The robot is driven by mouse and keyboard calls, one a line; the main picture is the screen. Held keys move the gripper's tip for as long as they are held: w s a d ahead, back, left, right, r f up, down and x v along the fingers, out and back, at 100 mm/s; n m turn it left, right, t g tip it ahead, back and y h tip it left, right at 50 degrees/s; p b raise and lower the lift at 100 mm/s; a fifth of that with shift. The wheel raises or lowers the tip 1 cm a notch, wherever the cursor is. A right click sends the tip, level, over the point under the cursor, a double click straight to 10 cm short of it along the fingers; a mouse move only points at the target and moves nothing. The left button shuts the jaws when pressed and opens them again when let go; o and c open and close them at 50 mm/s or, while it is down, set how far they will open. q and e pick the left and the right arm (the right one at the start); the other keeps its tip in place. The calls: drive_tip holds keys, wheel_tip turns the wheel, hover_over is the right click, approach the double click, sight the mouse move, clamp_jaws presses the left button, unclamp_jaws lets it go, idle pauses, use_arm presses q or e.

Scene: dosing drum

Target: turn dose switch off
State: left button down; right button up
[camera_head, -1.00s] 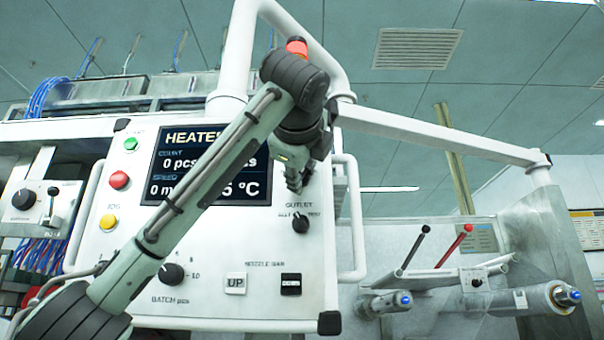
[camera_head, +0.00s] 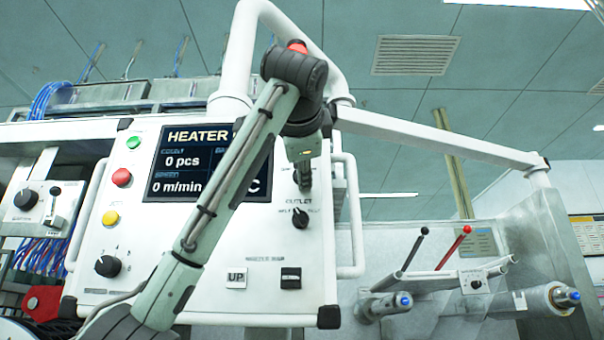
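My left arm reaches across the white control panel (camera_head: 215,275), and my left gripper (camera_head: 303,180) points down in front of its right part. The fingertips are small and dark there, and I cannot tell whether they are open or shut. A black rotary switch (camera_head: 300,218) with a label above that seems to read OUTLET sits just below the gripper, apart from it in the picture. I cannot read a dose label on any switch. The gripper covers the panel just above the OUTLET switch. My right gripper is not in view.
The panel has a display (camera_head: 185,165), a green button (camera_head: 133,142), a red button (camera_head: 121,177), a yellow button (camera_head: 110,218), a black knob (camera_head: 108,266), an UP button (camera_head: 236,278) and a black button (camera_head: 291,278). A white handle (camera_head: 352,215) stands at the right edge.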

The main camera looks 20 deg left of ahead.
use_arm(q)
drive_tip(key=shift+n+b, duration=0.3)
drive_tip(key=shift+n, duration=1.3)
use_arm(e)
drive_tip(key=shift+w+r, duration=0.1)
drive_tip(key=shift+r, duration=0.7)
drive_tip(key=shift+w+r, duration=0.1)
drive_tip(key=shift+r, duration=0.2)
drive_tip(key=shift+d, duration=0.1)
use_arm(q)
drive_tip(key=c, duration=1.2)
unclamp_jaws()
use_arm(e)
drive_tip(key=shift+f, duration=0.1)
use_arm(q)
drive_tip(key=shift+o, duration=0.2)
drive_tip(key=v, duration=1.2)
